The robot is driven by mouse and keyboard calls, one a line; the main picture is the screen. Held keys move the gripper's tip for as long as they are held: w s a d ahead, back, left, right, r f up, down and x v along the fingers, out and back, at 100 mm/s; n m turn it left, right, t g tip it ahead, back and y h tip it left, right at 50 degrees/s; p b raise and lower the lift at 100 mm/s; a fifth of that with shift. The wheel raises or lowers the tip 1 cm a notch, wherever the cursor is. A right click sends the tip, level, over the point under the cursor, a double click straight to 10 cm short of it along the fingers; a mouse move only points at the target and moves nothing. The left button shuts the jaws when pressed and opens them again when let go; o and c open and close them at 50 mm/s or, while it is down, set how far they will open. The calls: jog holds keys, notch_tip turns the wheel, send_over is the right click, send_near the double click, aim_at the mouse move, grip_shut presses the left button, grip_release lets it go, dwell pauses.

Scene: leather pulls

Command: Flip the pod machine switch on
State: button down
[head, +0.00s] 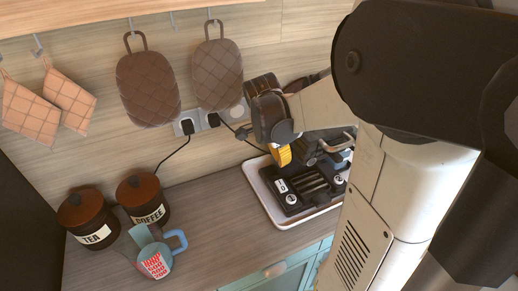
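The pod machine (307,187), a black appliance with a slotted drip tray and round white marks, stands on the counter at centre right. My arm comes in from the upper right and hides much of its upper part. My gripper (281,152) is at the machine's upper left side, pointing down, with a yellow part showing low on it. Its fingers are small and partly hidden, so I cannot tell whether they are open or touch the machine. I cannot make out the switch.
A white tray (257,183) lies under the machine. A coffee canister (148,205), a tea canister (91,225) and a blue-handled mug (156,260) stand at left. Quilted mitts (148,90) hang above wall sockets (187,128). The counter (215,205) between canisters and tray is clear.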

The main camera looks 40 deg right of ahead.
aim_at(284, 183)
jog(key=b+x, duration=0.1)
jog(key=x, duration=0.2)
jog(key=b+x, duration=0.1)
jog(key=x, duration=0.3)
jog(key=b+x, duration=0.1)
jog(key=x, duration=0.2)
jog(key=shift+w+a+f+b, duration=0.25)
jog(key=shift+w+a+b, duration=0.05)
jog(key=shift+b, duration=0.1)
jog(key=shift+w+f, duration=0.15)
jog(key=shift+f, duration=0.45)
